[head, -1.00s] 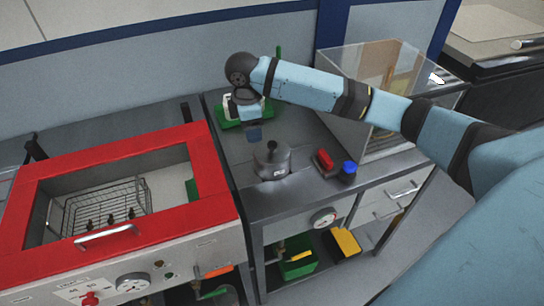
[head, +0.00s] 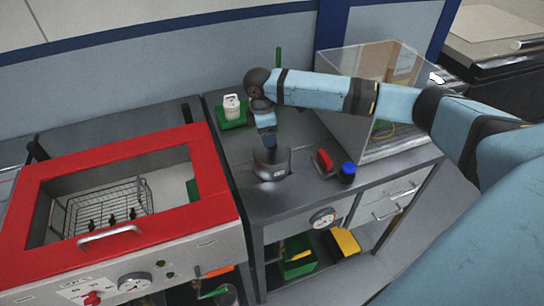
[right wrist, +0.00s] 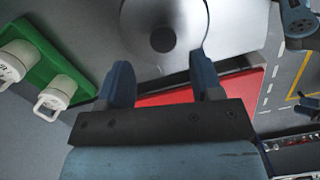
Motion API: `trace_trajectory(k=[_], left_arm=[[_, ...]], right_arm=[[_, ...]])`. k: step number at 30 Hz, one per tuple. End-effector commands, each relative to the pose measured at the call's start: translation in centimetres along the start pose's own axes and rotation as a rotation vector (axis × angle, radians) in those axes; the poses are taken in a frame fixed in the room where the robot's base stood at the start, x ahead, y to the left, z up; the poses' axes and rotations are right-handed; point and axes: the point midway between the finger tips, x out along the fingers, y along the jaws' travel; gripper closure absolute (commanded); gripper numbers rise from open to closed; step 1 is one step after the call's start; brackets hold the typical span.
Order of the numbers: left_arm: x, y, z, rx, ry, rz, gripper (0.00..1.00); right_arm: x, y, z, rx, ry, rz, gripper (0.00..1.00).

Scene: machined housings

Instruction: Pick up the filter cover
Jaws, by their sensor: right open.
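The filter cover (head: 273,165) is a grey metal round lid on the bench top, at the middle of the head view. Its knob is hidden there behind my right gripper (head: 270,143), which hangs pointing down just above it. In the right wrist view the filter cover (right wrist: 140,20) is a light grey disc with a dark round knob (right wrist: 163,39). The knob lies just beyond the open fingertips of my right gripper (right wrist: 161,72), roughly centred between them. Nothing is between the fingers. My left gripper is not in view.
A green tray (head: 232,124) with white containers (head: 233,105) stands behind. A red block (head: 324,160) and a blue-capped jar (head: 347,171) are close to the right. A clear case (head: 365,100) stands at the right; a red-framed washer (head: 215,190) is at the left.

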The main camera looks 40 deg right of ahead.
Motion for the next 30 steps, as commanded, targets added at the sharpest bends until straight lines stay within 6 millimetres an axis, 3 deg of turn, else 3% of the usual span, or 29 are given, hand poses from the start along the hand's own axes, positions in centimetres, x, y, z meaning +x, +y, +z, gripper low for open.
trace_trajectory(k=[7,16,17,24,30], left_arm=[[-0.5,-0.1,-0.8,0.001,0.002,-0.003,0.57],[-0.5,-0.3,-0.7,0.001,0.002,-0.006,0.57],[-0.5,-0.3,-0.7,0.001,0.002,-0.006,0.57],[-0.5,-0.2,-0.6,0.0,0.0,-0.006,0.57],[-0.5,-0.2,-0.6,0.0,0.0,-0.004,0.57]], right_arm=[[3.5,-0.5,0.7,0.001,-0.002,-0.002,0.4],[4.2,-0.5,0.7,0.0,-0.001,0.0,0.4],[4.2,-0.5,0.7,0.0,-0.001,0.0,0.43],[4.2,-0.5,0.7,0.0,-0.001,0.0,0.98],[4.1,-0.5,0.7,0.0,-0.001,0.001,1.0]])
